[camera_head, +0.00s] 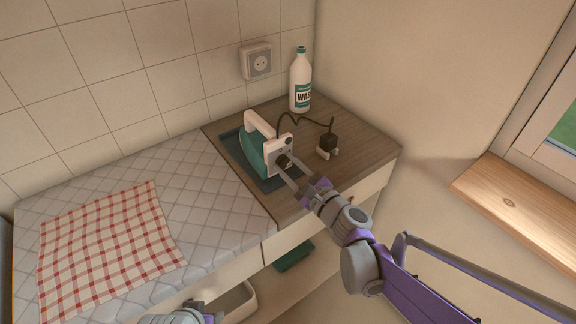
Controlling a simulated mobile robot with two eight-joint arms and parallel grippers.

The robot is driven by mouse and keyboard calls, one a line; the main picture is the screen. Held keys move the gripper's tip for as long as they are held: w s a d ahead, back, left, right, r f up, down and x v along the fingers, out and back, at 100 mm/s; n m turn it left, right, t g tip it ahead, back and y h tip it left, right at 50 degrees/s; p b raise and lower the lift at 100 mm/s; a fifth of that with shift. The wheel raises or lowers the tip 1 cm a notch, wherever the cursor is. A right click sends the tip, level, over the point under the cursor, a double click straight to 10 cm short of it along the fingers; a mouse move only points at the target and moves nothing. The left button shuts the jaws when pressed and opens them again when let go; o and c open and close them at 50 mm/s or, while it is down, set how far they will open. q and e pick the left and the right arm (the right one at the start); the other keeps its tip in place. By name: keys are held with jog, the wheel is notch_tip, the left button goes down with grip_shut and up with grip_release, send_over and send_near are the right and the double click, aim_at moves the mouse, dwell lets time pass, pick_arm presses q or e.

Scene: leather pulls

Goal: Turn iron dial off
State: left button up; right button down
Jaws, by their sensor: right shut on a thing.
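The iron (254,153), teal with a white handle and white rear, stands on a dark mat (235,142) on the wooden counter. The dark round dial (284,160) is on the iron's rear face, partly hidden by my gripper. My right gripper (287,166) reaches in from the lower right and is shut on the dial. The dial's marking is too small to read. Part of my left arm (180,316) shows at the bottom edge; its fingertips are not visible.
A white bottle (300,88) stands at the back corner. A wall socket (256,62) is above. A checked cloth (105,245) lies on the quilted pad (215,185) at left.

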jog(key=shift+n, duration=0.3)
jog(key=n+p, duration=0.2)
jog(key=n, duration=0.2)
jog(key=shift+n, duration=0.3)
jog(key=n+p, duration=0.1)
jog(key=n, duration=0.2)
jog(key=shift+s+a+f+n, duration=0.1)
jog(key=shift+n, duration=0.2)
jog(key=shift+f+n+p, duration=0.1)
jog(key=shift+n+p, duration=0.2)
jog(key=shift+n, duration=1.2)
jog(key=shift+c, duration=2.3)
grip_release()
